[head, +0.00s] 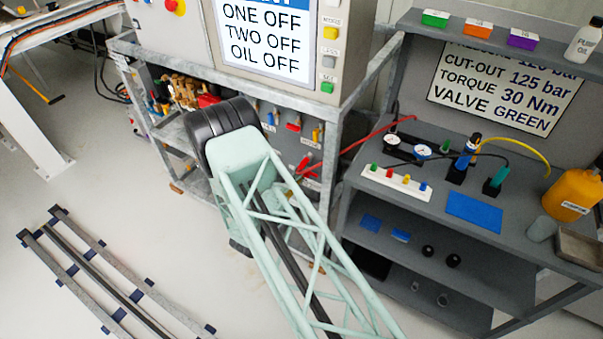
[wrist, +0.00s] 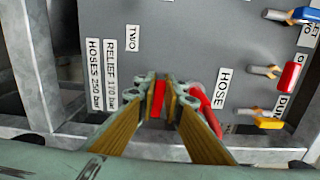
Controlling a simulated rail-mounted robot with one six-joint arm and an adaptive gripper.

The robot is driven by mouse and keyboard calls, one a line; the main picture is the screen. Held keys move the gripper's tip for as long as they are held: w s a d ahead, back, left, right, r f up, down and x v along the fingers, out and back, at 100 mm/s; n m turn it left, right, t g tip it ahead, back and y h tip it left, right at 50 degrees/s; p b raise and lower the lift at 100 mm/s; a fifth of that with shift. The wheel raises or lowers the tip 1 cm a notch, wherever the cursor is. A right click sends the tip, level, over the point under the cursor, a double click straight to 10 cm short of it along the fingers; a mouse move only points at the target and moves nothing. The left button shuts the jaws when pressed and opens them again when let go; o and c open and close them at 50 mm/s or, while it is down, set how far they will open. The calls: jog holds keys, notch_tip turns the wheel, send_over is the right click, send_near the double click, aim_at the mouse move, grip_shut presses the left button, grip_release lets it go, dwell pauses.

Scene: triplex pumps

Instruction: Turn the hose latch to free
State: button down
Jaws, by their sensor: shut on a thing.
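My gripper (wrist: 159,90) is shut on a narrow red piece (wrist: 158,100), which I take to be the hose latch, in front of the grey panel in the wrist view. Only a slim strip of the red piece shows between the fingertips; its pivot is hidden. The HOSE label (wrist: 223,88) is just right of the fingers. A curved red part (wrist: 206,108), which looks like the red hose, runs between the fingers and that label.
To the right in the wrist view are a red-handled valve (wrist: 290,76), a yellow-handled one (wrist: 266,122) and a blue one (wrist: 305,15). A metal frame bar (wrist: 270,145) runs below the panel. The bench (head: 395,215) with gauges stands right in the head view.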

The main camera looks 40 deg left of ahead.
jog(key=shift+f+n, duration=0.1)
jog(key=shift+n, duration=0.3)
jog(key=c, duration=2.7)
grip_release()
jog(key=shift+c, duration=0.2)
jog(key=shift+s, duration=0.15)
jog(key=s+d, duration=0.1)
jog(key=s, duration=1)
jog(key=shift+s+d, duration=0.3)
jog(key=shift+d, duration=0.05)
jog(key=shift+w, duration=0.1)
